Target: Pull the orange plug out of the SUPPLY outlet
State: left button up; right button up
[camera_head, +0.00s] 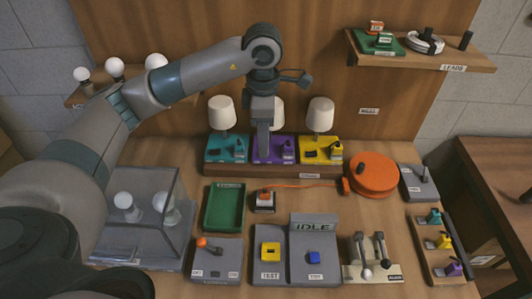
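The orange plug (264,196) sits upright in a small grey outlet box (264,208) in the middle of the table. The box's label is too small to read. An orange cord (305,185) runs right from the plug to an orange reel (374,174). My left gripper (264,152) points down behind the plug and is apart from it. It hangs in front of the purple lamp base and hides part of it. Its fingers are seen nearly edge-on, so I cannot tell whether they are apart. My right gripper is not in view.
Teal, purple and yellow lamp bases (322,150) stand on a wooden rack behind. A green tray (224,207) is left of the outlet, a grey IDLE station (313,250) in front. A glass case (140,215) stands left, levers (372,256) at front right.

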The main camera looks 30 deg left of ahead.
pick_arm(q)
jog(key=f+b, duration=0.3)
jog(key=f, duration=0.1)
jog(key=shift+w, duration=0.2)
jog(key=shift+f, duration=0.15)
jog(key=p, duration=0.6)
send_near(265, 189)
notch_tip(265, 189, down, 8)
jog(key=shift+f, duration=1.1)
jog(key=shift+c, duration=0.3)
